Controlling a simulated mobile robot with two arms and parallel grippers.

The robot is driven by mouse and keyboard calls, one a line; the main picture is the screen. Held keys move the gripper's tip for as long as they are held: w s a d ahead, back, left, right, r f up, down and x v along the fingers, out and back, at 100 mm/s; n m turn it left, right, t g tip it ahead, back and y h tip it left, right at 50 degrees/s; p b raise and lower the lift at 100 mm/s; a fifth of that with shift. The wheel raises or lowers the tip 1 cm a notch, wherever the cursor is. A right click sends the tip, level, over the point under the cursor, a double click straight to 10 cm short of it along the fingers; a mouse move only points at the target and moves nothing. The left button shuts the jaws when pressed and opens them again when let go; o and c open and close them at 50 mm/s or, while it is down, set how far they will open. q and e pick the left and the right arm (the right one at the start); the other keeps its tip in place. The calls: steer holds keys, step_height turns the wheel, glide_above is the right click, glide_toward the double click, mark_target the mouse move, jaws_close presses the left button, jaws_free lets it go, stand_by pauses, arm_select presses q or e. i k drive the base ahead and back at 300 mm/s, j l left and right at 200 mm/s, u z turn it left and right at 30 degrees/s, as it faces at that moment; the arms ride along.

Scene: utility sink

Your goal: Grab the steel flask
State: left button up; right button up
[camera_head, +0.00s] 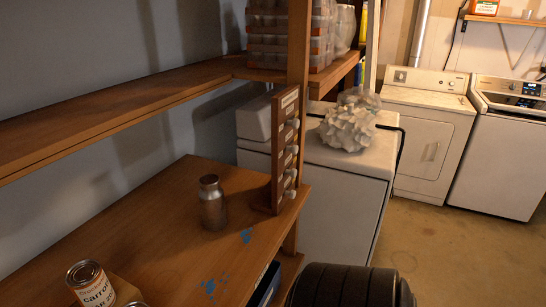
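The steel flask (212,205) stands upright on the wooden shelf board in the camera_head view, left of centre. It is a brownish-grey metal bottle with a narrower neck and a cap. Nothing touches it, and its whole front side is visible. Neither of my grippers shows in this view.
A labelled can (92,285) stands at the front left of the lower shelf (150,225). A wooden rack with knobs (285,150) stands right of the flask, by the post. The upper shelf (120,105) runs above. A black ribbed object (345,287) is at the bottom.

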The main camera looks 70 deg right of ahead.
mark_target(210, 196)
steer(key=k+l+z, duration=0.1)
steer(key=z, duration=1.45)
steer(key=k+l+z, duration=0.1)
steer(key=z, duration=0.8)
steer(key=k+l, duration=0.05)
steer(key=k, duration=0.05)
